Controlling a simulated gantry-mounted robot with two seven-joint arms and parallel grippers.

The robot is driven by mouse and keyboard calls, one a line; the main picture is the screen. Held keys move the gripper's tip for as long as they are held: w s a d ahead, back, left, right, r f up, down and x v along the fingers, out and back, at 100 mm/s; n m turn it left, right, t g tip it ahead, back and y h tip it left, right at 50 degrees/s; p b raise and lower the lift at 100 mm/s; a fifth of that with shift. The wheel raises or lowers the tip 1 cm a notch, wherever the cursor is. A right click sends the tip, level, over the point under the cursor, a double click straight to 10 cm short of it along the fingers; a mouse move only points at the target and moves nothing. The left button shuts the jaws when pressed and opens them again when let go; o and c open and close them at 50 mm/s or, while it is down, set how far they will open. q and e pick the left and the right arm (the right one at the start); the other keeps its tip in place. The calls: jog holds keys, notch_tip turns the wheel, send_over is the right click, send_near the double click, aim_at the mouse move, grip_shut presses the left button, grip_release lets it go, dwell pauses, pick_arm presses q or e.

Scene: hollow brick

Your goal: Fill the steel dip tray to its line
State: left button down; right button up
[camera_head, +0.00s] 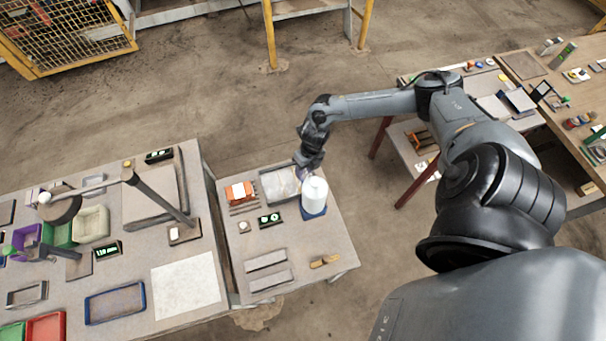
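The steel dip tray (272,197) is a shallow grey rectangular tray near the back of the small middle table. Its inside looks pale; I cannot make out a line or a liquid level. A white rounded container (315,192) stands upright on a blue base (314,213) just right of the tray. My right gripper (303,172) points down at the tray's back right corner, close beside the container's top. Its fingers are too small and dark to tell whether they are open or touching anything. My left gripper is out of view.
On the middle table (325,240) are an orange-and-white item (239,192), a small display (269,220), two grey strips (267,270) and a wooden-handled tool (324,262). The left table is crowded with bins and a lamp-like arm (155,197). A right bench holds small items.

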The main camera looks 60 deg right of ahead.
jog(key=shift+w+a+f, duration=0.1)
jog(key=shift+a+f, duration=0.1)
jog(key=shift+f, duration=0.75)
jog(key=shift+w+a+f, duration=0.1)
jog(key=shift+a+f, duration=0.05)
jog(key=shift+f, duration=0.8)
grip_shut()
